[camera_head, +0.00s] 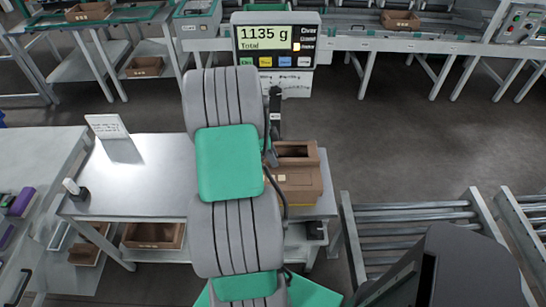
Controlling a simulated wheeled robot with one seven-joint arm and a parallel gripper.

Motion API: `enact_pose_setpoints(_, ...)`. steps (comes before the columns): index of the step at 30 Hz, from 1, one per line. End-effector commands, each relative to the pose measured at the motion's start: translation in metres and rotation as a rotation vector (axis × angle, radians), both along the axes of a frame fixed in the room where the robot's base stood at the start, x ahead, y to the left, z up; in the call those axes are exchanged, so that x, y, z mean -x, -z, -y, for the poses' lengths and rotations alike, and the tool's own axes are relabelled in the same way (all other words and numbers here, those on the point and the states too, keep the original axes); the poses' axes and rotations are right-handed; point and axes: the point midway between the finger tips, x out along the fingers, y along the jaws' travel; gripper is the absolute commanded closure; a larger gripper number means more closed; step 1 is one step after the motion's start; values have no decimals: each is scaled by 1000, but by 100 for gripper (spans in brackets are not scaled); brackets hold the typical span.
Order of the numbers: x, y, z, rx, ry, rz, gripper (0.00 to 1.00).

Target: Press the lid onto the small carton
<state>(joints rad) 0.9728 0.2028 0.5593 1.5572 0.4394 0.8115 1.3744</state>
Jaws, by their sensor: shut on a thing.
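Brown cardboard (305,183) stands on the right part of the metal table, partly hidden by my arm. Its upper rear part shows a dark opening, and the front part has a flat top with a small pale label. I cannot tell which part is the small carton and which is the lid, or whether they touch. My grey and green arm reaches over the table just left of the cardboard. My gripper is hidden behind the arm, so its fingers and anything in them do not show.
A scale display (277,40) reading 1135 g stands behind the table. The metal table (150,180) is mostly clear at left, with a small sign (107,126) and a stamp-like object (75,190). A brown crate (153,235) sits below. Roller conveyors (410,225) lie at right.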

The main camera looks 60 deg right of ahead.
Motion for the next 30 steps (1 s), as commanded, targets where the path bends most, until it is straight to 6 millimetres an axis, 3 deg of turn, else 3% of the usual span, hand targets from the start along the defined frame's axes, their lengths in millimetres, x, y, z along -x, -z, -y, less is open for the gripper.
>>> enact_pose_setpoints(30, 0, 10, 0, 0, 0, 0, 100)
